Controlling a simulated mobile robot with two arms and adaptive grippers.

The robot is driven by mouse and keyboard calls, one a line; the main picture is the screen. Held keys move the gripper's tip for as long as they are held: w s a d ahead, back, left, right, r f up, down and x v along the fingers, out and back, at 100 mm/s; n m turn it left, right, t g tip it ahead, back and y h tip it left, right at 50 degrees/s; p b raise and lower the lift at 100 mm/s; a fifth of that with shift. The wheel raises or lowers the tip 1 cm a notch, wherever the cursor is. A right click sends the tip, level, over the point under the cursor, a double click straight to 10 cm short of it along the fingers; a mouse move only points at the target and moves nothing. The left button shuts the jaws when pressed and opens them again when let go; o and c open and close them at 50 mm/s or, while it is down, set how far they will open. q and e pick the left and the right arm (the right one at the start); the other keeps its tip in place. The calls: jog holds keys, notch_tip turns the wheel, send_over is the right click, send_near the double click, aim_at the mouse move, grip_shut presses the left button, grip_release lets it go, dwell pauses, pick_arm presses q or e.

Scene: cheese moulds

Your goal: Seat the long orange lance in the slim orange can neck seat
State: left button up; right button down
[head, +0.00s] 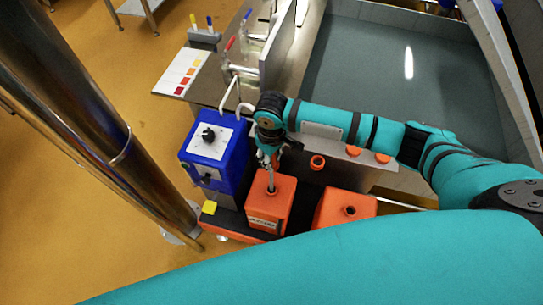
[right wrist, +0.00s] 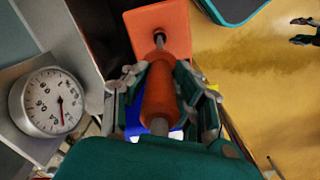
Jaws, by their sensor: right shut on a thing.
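My right gripper (head: 268,160) is above the left orange can (head: 268,212), which has a label on its front. It is shut on the orange handle of the lance (right wrist: 159,95), with fingers on both sides. The lance's grey shaft (head: 271,179) points down to the can's neck (head: 271,191). In the right wrist view the shaft meets the dark neck opening on the can (right wrist: 142,20); how deep the tip is, I cannot tell. My left gripper (right wrist: 304,30) shows small at the right edge of the right wrist view, its fingers apart.
A wider orange can (head: 330,212) with an open neck stands to the right. A blue box with a black knob (head: 212,150) stands to the left. Orange round pieces (head: 317,162) lie behind. A dial gauge (right wrist: 50,102) is close beside the right gripper. A large basin (head: 400,70) lies behind.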

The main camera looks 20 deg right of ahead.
jog(key=b, duration=0.5)
send_over(272, 185)
jog(key=shift+w+f, duration=0.15)
jog(key=shift+f, duration=2.25)
jog(key=shift+w+f, duration=0.1)
jog(key=shift+f, duration=2.25)
jog(key=shift+f+b, duration=2.4)
jog(key=shift+f, duration=1.95)
jog(key=c, duration=1)
grip_release()
